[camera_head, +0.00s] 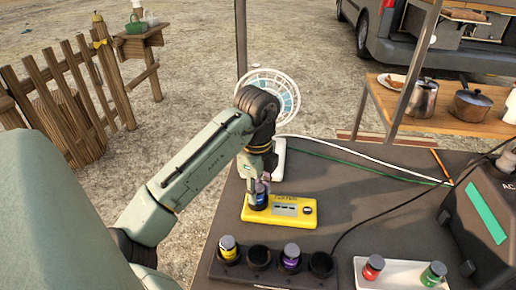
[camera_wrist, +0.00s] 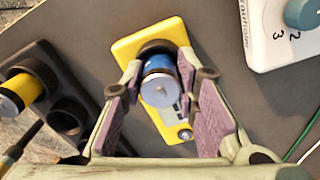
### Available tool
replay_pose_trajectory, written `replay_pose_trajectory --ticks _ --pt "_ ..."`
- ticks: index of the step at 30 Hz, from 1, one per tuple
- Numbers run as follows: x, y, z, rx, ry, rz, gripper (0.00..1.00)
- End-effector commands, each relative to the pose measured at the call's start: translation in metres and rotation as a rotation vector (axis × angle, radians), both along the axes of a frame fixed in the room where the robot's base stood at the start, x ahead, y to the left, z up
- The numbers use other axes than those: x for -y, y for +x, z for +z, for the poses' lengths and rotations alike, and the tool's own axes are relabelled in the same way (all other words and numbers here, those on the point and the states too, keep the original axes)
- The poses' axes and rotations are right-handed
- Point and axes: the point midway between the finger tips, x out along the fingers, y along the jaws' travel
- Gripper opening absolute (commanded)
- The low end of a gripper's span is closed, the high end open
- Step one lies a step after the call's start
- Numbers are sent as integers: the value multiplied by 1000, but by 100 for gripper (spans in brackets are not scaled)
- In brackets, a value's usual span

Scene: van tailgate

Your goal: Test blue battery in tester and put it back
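The blue battery (camera_wrist: 160,78) stands in the round black socket at one end of the yellow tester (camera_head: 292,211), its silver end up. It also shows in the head view (camera_head: 260,198), partly hidden by my gripper. The tester (camera_wrist: 137,45) lies flat on the dark table, with a small display beside the socket. My gripper (camera_wrist: 163,72) points down over the socket with one finger on each side of the battery. Narrow gaps show between the pads and the battery, so it looks slightly open.
A black rack (camera_head: 236,270) at the front holds a yellow and a purple battery, with two empty holes. A white tray (camera_head: 400,276) at right holds a red and a green battery. A white dial device (camera_wrist: 258,28) lies behind the tester. A black box (camera_head: 478,220) and cables are at right.

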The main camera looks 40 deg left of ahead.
Motion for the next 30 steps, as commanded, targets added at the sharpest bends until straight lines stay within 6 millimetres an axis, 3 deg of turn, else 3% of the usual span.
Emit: replay_pose_trajectory --ticks 9,19,23,30 --pt "0 0 -1 -2 -1 0 50" --pt "0 0 3 -2 0 0 50" --pt "-1 0 18 -2 3 1 50" --pt "-1 0 70 -2 6 1 50"
